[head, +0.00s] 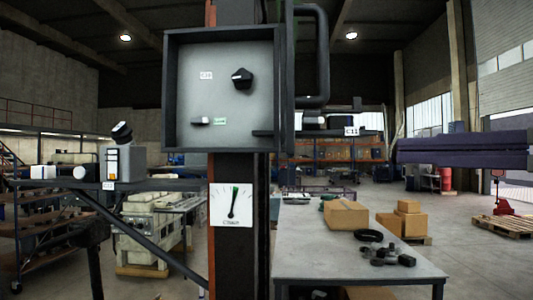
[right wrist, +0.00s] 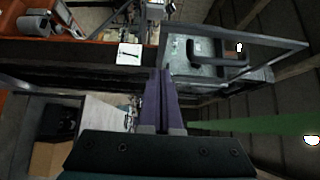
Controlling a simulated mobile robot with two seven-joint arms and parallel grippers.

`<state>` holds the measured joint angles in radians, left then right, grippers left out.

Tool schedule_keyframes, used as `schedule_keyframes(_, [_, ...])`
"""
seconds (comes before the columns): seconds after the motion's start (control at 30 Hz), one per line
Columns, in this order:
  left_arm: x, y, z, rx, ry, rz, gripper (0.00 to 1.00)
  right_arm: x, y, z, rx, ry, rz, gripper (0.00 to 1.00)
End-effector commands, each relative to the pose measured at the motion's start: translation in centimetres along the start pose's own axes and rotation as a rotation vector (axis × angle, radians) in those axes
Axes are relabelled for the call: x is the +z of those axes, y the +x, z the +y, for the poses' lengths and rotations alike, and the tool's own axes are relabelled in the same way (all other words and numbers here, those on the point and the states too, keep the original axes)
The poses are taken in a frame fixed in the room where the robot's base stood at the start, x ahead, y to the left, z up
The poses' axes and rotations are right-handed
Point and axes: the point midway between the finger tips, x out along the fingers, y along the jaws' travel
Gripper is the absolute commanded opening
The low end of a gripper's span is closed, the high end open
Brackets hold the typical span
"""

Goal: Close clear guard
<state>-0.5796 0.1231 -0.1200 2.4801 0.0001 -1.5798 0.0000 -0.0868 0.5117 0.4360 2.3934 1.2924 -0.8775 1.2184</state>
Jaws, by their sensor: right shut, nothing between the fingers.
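The clear guard (head: 286,80) stands open at the right side of the grey control box (head: 205,100). In the head view it is nearly edge-on, with its dark U-shaped handle (head: 321,60) sticking out to the right. In the right wrist view the guard's dark frame (right wrist: 275,67) and handle (right wrist: 218,58) lie beyond and right of my fingertips. My right gripper (head: 400,150) comes in from the right, below the handle's level and apart from it. Its purple fingers (right wrist: 160,75) are shut and empty. My left gripper is not identifiable in view.
The box has a black knob (head: 241,78). A dark shelf labelled C11 (head: 352,131) lies between the box and my right gripper. A gauge (head: 231,205) hangs on the column below. A table (head: 335,248) with boxes and dark parts stands lower right.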

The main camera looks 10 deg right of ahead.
Motion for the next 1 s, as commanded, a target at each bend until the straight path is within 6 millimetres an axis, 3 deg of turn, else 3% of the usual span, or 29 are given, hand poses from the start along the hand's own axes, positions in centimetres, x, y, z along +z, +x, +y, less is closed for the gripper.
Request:
schedule_keyframes(0.03, [-0.5, -1.3, 0.0, 0.002, -0.003, 0.002, 0.59, -0.1, 1.1, -0.8, -0.005, 0.006, 0.000, 0.00])
schedule_keyframes(0.33, [-1.6, -4.6, 0.1, 0.007, -0.008, 0.004, 0.59, 0.0, 7.5, -0.6, 0.000, 0.004, 0.000, 0.00])
schedule_keyframes(0.4, [-1.9, -5.7, 0.0, 0.007, -0.008, 0.004, 0.59, 0.9, 8.4, -0.7, 0.002, 0.006, -0.002, 0.00])
schedule_keyframes(0.63, [-2.3, -6.9, -0.1, 0.005, -0.006, 0.003, 0.59, 2.6, 10.0, -0.1, 0.004, 0.001, 0.000, 0.00])
schedule_keyframes(1.0, [-2.2, -6.9, -0.3, -0.002, 0.002, 0.001, 0.59, 2.8, 10.2, 0.2, 0.004, -0.001, 0.000, 0.00])
